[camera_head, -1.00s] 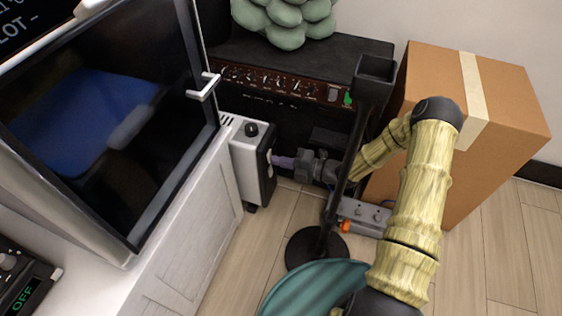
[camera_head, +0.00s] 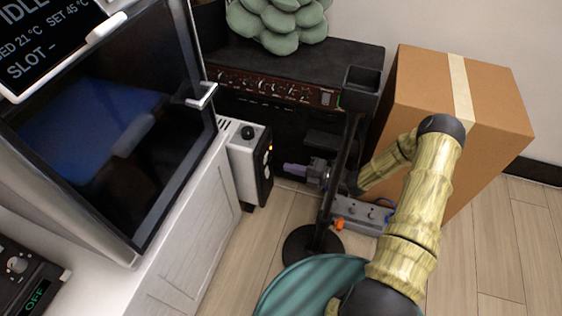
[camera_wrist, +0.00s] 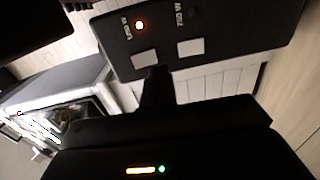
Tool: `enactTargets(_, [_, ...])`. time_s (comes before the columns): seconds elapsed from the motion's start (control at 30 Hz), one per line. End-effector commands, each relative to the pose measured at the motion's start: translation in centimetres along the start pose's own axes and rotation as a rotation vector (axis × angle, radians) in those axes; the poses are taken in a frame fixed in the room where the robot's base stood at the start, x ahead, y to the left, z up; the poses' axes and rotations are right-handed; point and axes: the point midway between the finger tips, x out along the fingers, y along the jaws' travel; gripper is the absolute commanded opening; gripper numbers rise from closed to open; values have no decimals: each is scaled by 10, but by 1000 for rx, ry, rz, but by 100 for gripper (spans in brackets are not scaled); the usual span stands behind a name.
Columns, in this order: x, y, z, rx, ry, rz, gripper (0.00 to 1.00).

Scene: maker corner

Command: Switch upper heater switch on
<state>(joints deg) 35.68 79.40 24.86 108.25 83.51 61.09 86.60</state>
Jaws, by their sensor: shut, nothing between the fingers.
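The heater (camera_head: 243,172) is a white box with a dark front panel, standing on the floor against the white cabinet. In the wrist view its dark panel (camera_wrist: 215,22) carries two pale switches, a left one (camera_wrist: 145,58) and a right one (camera_wrist: 190,47). The lamp (camera_wrist: 140,25) by the left switch glows orange; the lamp by the right switch is dark. In the head view a small bright spot shows high on the panel. My gripper (camera_head: 286,168) is shut and empty, pointing at the panel with a gap between. Its dark fingers (camera_wrist: 154,84) show in the wrist view.
A black stand (camera_head: 338,185) with a round base rises in front of my gripper. A grey power strip (camera_head: 358,214) lies on the floor behind it. An amplifier (camera_head: 275,88) and a cardboard box (camera_head: 480,110) stand behind. Clear floor lies at right.

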Motion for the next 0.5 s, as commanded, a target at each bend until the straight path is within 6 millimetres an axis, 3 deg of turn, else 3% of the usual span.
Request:
enactTargets(0.3, [-62, -8, 1, 1, -2, -1, 0])
enactTargets(0.5, [-81, -15, 1, -1, -1, -1, 0])
